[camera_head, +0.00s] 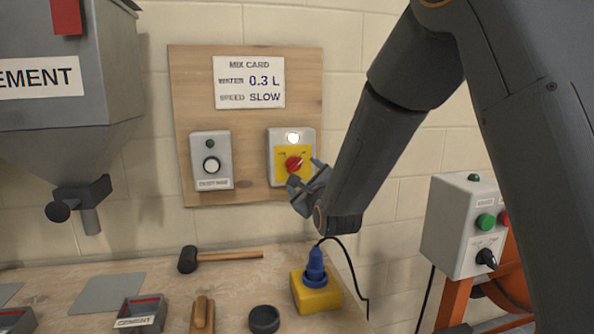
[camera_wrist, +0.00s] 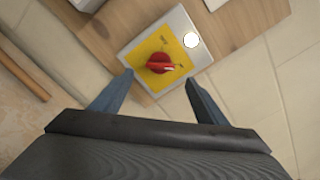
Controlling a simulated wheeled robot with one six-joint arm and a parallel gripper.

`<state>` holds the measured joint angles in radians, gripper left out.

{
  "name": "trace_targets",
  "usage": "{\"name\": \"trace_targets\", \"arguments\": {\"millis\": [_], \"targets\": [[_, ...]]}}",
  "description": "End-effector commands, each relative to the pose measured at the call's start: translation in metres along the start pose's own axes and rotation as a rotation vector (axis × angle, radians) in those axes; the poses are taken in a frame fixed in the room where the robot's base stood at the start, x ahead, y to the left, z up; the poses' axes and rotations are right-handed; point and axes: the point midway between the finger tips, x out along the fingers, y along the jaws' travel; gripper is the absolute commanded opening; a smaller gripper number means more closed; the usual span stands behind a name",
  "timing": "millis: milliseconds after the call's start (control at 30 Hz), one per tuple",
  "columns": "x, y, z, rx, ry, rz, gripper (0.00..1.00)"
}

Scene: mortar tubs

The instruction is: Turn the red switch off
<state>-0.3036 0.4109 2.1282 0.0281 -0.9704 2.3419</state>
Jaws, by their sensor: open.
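The red switch (camera_head: 293,164) is a rotary knob on a yellow plate, on a light grey box (camera_head: 280,138) fixed to a wooden board. A round white lamp (camera_head: 293,138) above the knob looks lit. In the wrist view the red switch (camera_wrist: 159,64) lies ahead of the fingers, with its raised grip running roughly crosswise in the picture. My gripper (camera_head: 304,179) is just in front of the box, at its lower right. In the wrist view my gripper (camera_wrist: 157,88) is open, its two blue-grey fingers apart on either side below the knob. Nothing is between them.
A second grey box (camera_head: 211,160) with a round knob is left on the board (camera_head: 243,185), under a mix card (camera_head: 249,82). Below are a bench with a mallet (camera_head: 220,258), a yellow socket block (camera_head: 316,292) with blue plug, and a black ring (camera_head: 264,319). A control box (camera_head: 466,227) stands right.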

Motion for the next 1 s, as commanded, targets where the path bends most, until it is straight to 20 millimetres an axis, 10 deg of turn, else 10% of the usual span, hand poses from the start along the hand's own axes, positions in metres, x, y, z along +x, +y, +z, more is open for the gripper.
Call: {"name": "trace_targets", "arguments": {"millis": [500, 867, 1000], "targets": [[0.066, -0.001, 0.000, -0.001, 0.001, 0.000, 0.67], [0.073, 0.000, -0.001, -0.001, 0.002, 0.001, 0.67], [0.072, 0.000, 0.000, -0.002, 0.002, 0.001, 0.47]]}}
